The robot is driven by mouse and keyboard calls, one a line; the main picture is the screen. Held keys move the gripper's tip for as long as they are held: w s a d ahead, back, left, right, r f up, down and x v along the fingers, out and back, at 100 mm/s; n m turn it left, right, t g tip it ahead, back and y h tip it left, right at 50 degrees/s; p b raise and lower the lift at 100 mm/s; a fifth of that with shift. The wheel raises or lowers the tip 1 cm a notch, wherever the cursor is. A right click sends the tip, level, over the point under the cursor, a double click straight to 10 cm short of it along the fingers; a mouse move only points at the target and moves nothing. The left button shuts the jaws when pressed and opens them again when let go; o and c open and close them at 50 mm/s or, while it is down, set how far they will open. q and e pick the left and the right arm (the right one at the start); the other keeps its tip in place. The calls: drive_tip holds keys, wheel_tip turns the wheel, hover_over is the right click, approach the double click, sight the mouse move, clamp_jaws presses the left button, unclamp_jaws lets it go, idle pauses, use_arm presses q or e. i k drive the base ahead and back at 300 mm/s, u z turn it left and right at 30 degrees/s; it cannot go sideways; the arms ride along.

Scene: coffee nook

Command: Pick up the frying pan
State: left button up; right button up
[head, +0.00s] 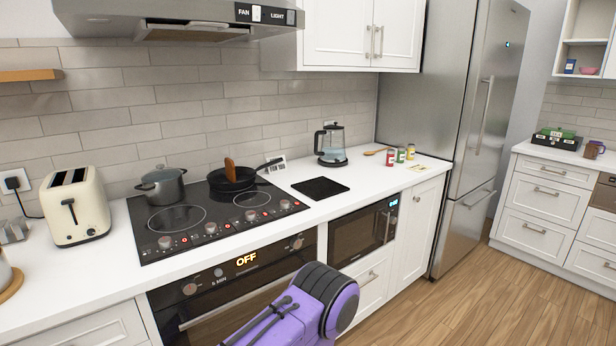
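The black frying pan (243,184) sits on the back right part of the black cooktop (165,250). Its dark handle (268,164) points right and slightly up, past the cooktop's edge. A brown, wooden-looking piece (230,170) stands up at the pan; I cannot tell whether it lies in the pan or behind its rim. Neither of my grippers is in view. Only a purple and black part of my arm shows at the bottom, in front of the oven and well apart from the pan.
A grey pot (163,188) stands on the cooktop left of the pan. A cream toaster (75,208) is further left. A black mat (320,188) and a glass kettle (330,146) are to the right. The range hood (190,18) hangs above. The counter's front edge is clear.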

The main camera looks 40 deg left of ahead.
sight(245, 177)
drive_tip(key=z, duration=0.15)
drive_tip(key=i, duration=2.25)
drive_tip(key=u, duration=2.5)
